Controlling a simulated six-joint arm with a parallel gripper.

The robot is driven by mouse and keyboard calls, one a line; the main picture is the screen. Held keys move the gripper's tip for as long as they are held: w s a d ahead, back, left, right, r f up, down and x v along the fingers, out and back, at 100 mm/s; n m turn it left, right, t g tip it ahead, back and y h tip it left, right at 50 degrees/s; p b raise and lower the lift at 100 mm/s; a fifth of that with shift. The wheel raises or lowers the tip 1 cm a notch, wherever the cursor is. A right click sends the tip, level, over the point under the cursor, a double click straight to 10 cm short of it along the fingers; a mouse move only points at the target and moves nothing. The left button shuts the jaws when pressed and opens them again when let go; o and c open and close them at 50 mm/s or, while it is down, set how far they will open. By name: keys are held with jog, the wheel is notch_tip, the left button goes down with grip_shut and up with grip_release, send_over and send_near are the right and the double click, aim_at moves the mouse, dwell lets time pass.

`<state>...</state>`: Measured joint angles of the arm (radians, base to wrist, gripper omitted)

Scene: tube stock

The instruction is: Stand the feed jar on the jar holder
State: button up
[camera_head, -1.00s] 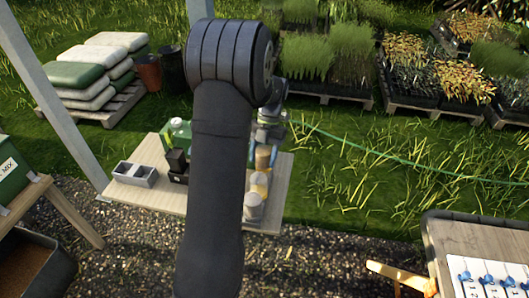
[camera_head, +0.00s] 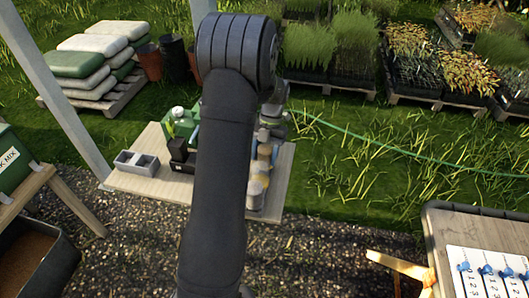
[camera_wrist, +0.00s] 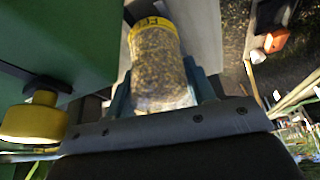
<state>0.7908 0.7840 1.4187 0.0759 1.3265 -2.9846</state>
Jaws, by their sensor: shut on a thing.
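The feed jar (camera_wrist: 160,70) is clear, full of brownish grain, with a yellow band at its far end. In the wrist view it lies between the teal fingers of my gripper (camera_wrist: 163,92), which are shut on it. In the head view my gripper (camera_head: 272,140) is at the right side of the wooden table, partly hidden behind my arm. Jar-like things (camera_head: 257,180) show just below it there, too small to tell apart. I cannot make out the jar holder for certain; my arm covers the middle of the table.
The wooden table (camera_head: 150,187) carries a grey two-compartment box (camera_head: 138,163), a black item (camera_head: 181,155) and a green-and-white container (camera_head: 180,122). In the wrist view a green body (camera_wrist: 60,40) and a yellow knob (camera_wrist: 33,120) are close on the left.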

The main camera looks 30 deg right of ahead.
jog(key=shift+f, duration=0.3)
dwell(0.6)
jog(key=o, duration=1.1)
jog(key=shift+o, duration=0.2)
